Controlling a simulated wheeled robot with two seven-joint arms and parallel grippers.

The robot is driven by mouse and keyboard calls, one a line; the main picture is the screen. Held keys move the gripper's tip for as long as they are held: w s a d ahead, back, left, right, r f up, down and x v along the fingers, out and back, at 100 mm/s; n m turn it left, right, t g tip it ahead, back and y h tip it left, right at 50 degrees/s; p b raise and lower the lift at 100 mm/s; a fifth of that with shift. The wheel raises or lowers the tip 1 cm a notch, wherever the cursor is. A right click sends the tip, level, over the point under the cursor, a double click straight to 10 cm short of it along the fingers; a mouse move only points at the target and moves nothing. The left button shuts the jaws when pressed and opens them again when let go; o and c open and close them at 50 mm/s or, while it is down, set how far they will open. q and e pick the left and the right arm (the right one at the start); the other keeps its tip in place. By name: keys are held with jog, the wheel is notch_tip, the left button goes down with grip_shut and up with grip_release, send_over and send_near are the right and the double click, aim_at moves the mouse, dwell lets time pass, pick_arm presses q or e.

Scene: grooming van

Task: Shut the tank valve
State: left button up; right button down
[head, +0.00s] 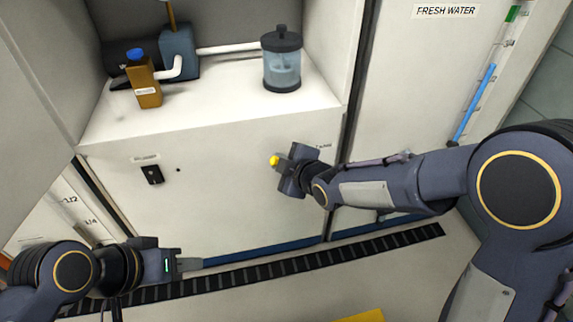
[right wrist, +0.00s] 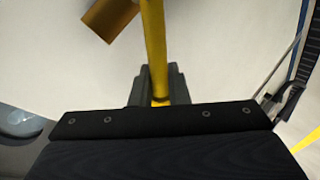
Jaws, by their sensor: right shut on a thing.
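The tank valve's yellow lever (right wrist: 154,50) runs from the top of the right wrist view down between the fingers of my right gripper (right wrist: 158,95). My right gripper is shut on it. In the head view, my right gripper (head: 287,170) is at the white cabinet front, just below a partly hidden label, and the lever's yellow end (head: 275,160) shows beside it. A brass-coloured piece (right wrist: 110,18) sits left of the lever in the wrist view. The rest of the valve is hidden by my gripper. My left gripper (head: 192,265) is low at the left, apart from the valve; its finger gap is unclear.
A brown bottle with a blue cap (head: 146,80) and a clear canister (head: 282,60) stand on the shelf above. A black switch (head: 153,174) is on the cabinet front. A dark slotted strip (head: 300,262) runs along the floor. A blue level tube (head: 475,105) is at the right.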

jog(key=shift+s+a+f+n+t+h+p, duration=0.1)
jog(key=shift+a+f+n+t+h+p, duration=0.15)
jog(key=shift+f+n+h+p, duration=0.65)
jog(key=shift+s+a+f+n+t+h+p, duration=0.2)
jog(key=shift+f+n+h+p, duration=0.35)
jog(key=shift+f+n+h, duration=0.5)
jog(key=shift+w+f+h, duration=0.15)
jog(key=shift+f+h, duration=0.05)
jog(key=shift+h, duration=0.05)
jog(key=c, duration=1.5)
grip_release()
jog(key=shift+o, duration=0.2)
jog(key=shift+a, duration=0.1)
jog(key=shift+r, duration=0.1)
jog(key=p+v, duration=0.3)
jog(key=v, duration=0.4)
jog(key=shift+s, duration=0.35)
